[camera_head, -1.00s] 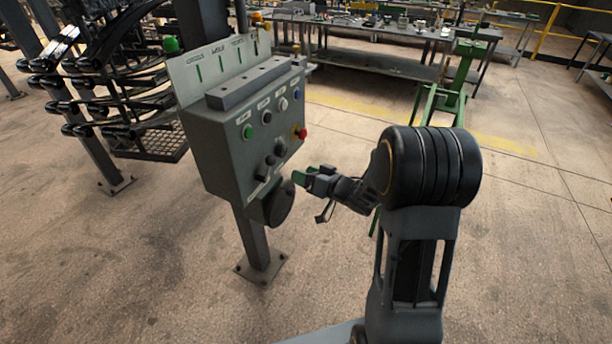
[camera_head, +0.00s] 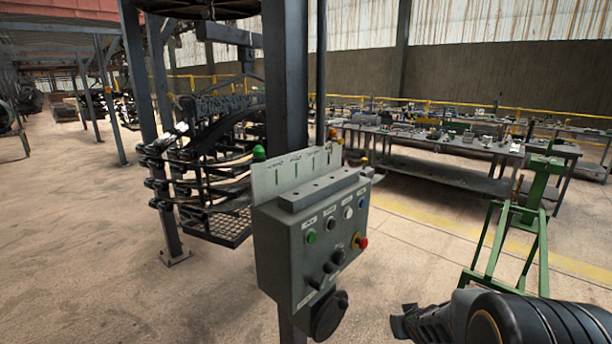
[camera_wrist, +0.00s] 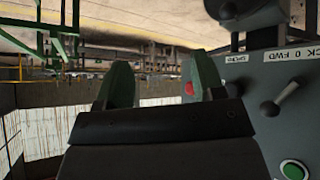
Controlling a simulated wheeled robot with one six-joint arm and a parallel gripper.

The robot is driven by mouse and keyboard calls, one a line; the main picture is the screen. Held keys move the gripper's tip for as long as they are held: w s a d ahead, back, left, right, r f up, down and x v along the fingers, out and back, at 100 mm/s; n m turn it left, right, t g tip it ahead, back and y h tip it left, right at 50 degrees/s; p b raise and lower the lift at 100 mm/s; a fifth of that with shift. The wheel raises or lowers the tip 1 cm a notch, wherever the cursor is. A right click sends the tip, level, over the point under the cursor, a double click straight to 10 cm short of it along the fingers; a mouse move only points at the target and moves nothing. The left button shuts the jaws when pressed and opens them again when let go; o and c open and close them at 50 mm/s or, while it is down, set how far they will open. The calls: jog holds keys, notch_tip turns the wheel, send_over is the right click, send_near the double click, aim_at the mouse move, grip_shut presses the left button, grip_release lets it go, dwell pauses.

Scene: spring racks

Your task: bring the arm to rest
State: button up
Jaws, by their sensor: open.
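My gripper (camera_wrist: 162,76) shows in the wrist view with its two green-tipped fingers apart and nothing between them. In the head view only part of my gripper (camera_head: 404,323) and arm shows at the bottom right, low and to the right of the grey control box (camera_head: 285,262). In the wrist view the face of the control box (camera_wrist: 250,125) fills the right side, close beside the right finger. A lever switch (camera_wrist: 280,98), a green button (camera_wrist: 293,170) and part of a red button (camera_wrist: 189,89) show there. I cannot tell whether any finger touches the box.
A dark post (camera_head: 287,100) stands behind the box. A rack of black springs (camera_head: 210,160) is to the left. A green metal frame (camera_head: 540,215) stands at the right, before a long workbench (camera_head: 440,172). Open floor (camera_head: 90,250) lies at the left.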

jog(key=s+a+r+g, duration=0.1)
jog(key=s+a+r, duration=0.2)
jog(key=s, duration=0.3)
jog(key=s+a+r+g, duration=0.1)
jog(key=s+a+r, duration=0.2)
jog(key=s+r, duration=0.2)
jog(key=s+a+r+g+y, duration=0.1)
jog(key=s+a+r, duration=0.2)
jog(key=s, duration=0.3)
jog(key=shift+s+a+r+g, duration=0.35)
jog(key=shift+a+r+g, duration=0.05)
jog(key=shift+r, duration=0.5)
